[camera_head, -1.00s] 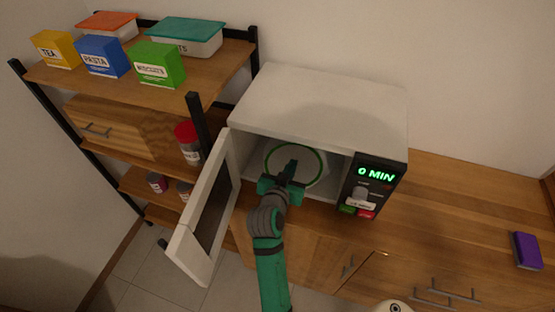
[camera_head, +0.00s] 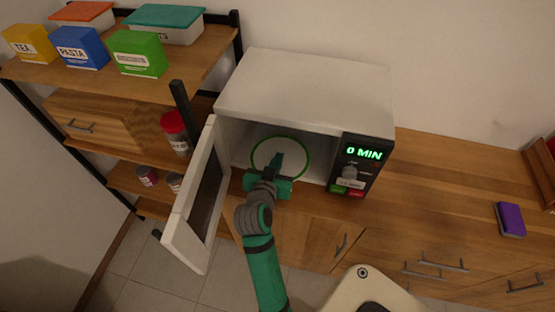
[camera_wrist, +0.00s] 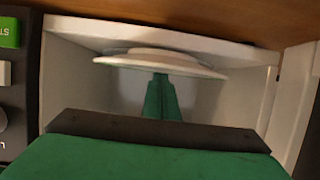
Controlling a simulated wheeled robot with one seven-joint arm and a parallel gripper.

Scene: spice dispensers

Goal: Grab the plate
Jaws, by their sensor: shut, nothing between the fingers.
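The plate (camera_head: 262,151) is white with a green rim and lies inside the open microwave (camera_head: 305,88). It also shows in the wrist view (camera_wrist: 160,62), where it appears edge-on across the cavity. My green gripper (camera_head: 279,160) reaches into the microwave opening, with its fingers over the plate's near part in the head view. In the wrist view the fingers (camera_wrist: 161,80) are together, with their tips at the plate's edge. Nothing shows between them. Whether they touch the plate cannot be told. My gripper hides part of the plate's near side.
The microwave door (camera_head: 198,200) stands open to the left of my arm. The control panel (camera_head: 357,165) reads 0 MIN. A shelf (camera_head: 205,65) with several boxes stands at the left. The counter (camera_head: 440,190) right of the microwave is mostly clear, with a purple sponge-like block (camera_head: 510,219).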

